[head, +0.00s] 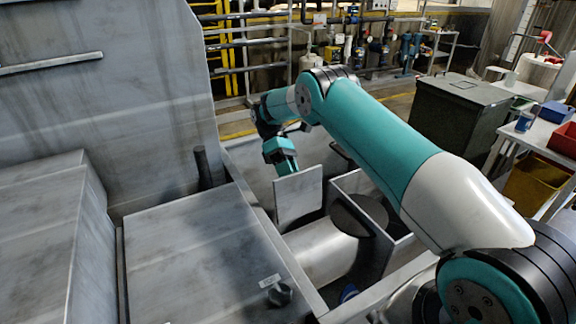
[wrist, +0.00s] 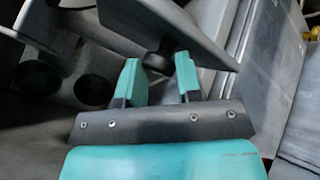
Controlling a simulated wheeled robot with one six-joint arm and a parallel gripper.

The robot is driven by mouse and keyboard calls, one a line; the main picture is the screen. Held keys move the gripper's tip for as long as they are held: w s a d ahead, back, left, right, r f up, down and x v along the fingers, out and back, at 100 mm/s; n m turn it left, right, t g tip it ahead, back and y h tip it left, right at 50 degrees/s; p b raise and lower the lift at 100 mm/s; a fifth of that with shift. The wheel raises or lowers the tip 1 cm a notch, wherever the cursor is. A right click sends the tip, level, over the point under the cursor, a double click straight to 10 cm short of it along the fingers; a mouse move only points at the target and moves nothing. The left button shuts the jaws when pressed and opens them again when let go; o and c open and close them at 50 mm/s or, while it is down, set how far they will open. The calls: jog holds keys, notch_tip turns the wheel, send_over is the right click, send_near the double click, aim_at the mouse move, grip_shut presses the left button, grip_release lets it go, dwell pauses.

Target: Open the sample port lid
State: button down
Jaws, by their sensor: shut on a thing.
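The sample port lid (head: 298,195) is a flat square grey plate. It stands raised, close to upright, among the grey metal housings in the head view. In the wrist view the lid (wrist: 185,28) crosses the top as a slanted plate, with a dark round knob (wrist: 157,62) on its face. My gripper (wrist: 158,76) has its two teal fingers either side of this knob and is shut on it. In the head view my gripper (head: 286,166) is at the lid's upper left edge, and the knob is hidden there.
A large grey pipe (head: 325,250) and an open-topped metal box (head: 355,185) lie right of the lid. A flat grey housing (head: 195,255) with a small black knob (head: 280,294) is at the left. A dark bin (head: 460,115) stands farther back right.

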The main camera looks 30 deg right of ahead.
jog(key=shift+s+d+f, duration=0.2)
jog(key=shift+d+f, duration=0.05)
jog(key=shift+f, duration=0.4)
jog(key=c, duration=1.2)
grip_release()
jog(key=o, duration=0.4)
jog(key=shift+d, duration=0.2)
jog(key=shift+a, duration=0.1)
jog(key=shift+w+a+r, duration=0.1)
jog(key=shift+a+r, duration=0.05)
